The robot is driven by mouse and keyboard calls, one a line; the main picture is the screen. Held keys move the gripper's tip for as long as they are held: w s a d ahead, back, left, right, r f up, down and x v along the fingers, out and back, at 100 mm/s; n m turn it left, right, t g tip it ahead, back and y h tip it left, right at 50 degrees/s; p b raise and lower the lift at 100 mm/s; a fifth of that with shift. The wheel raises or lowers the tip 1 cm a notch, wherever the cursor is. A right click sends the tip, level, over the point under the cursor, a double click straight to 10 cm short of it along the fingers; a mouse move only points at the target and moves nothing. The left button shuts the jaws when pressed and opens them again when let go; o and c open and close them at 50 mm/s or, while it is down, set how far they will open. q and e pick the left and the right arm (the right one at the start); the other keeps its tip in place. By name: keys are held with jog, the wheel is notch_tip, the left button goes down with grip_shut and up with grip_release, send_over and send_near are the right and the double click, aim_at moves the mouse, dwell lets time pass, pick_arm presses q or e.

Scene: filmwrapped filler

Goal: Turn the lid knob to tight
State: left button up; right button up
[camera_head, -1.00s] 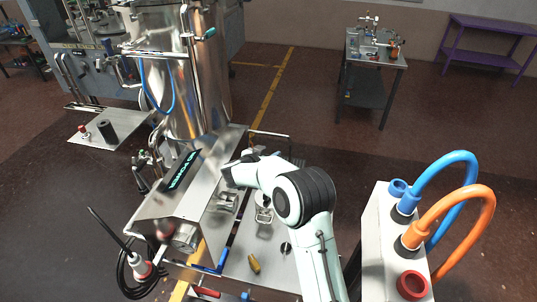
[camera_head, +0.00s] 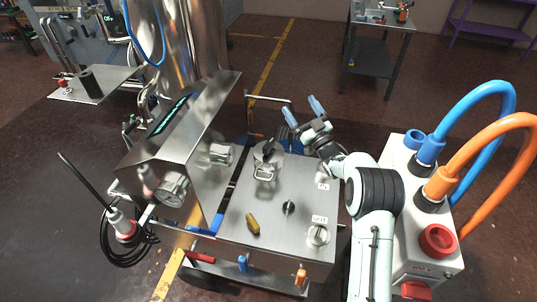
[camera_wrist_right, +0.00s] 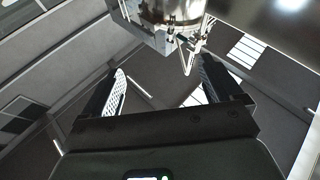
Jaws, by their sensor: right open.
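A metal vessel (camera_head: 268,165) with a wire bail in front stands at the back of the steel panel. A dark knob (camera_head: 267,149) shows at its top and looks like the lid knob; its exact turn is too small to tell. My right gripper (camera_head: 303,109) is open and empty, behind and to the right of the vessel, apart from it, with blue-grey fingers pointing up and away. In the right wrist view, the open fingers (camera_wrist_right: 163,88) have nothing between them. My left gripper is out of view.
The steel panel (camera_head: 265,198) also bears a small black knob (camera_head: 289,207), a yellow handle (camera_head: 253,224) and a round metal fitting (camera_head: 318,235). A slanted steel housing (camera_head: 195,150) stands left. A white box (camera_head: 405,265) with blue and orange hoses stands right.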

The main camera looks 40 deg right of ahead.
aim_at(272, 144)
jog(key=s+a+f+n+g+y+b, duration=0.2)
jog(key=s+f+g+y, duration=0.1)
jog(key=f+y, duration=0.3)
jog(key=s+a+f+n+g+y+b, duration=0.1)
jog(key=s+f+n+g+y+b, duration=0.25)
jog(key=f, duration=0.45)
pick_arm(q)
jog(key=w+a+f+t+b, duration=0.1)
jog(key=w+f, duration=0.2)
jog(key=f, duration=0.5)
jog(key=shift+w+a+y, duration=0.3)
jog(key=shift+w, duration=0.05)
pick_arm(e)
jog(key=shift+m+t, duration=0.25)
jog(key=shift+m, duration=0.2)
jog(key=x, duration=1.3)
jog(key=shift+a+r, duration=0.15)
jog(key=shift+a, duration=0.2)
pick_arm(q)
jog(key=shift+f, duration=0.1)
pick_arm(e)
jog(key=c, duration=1)
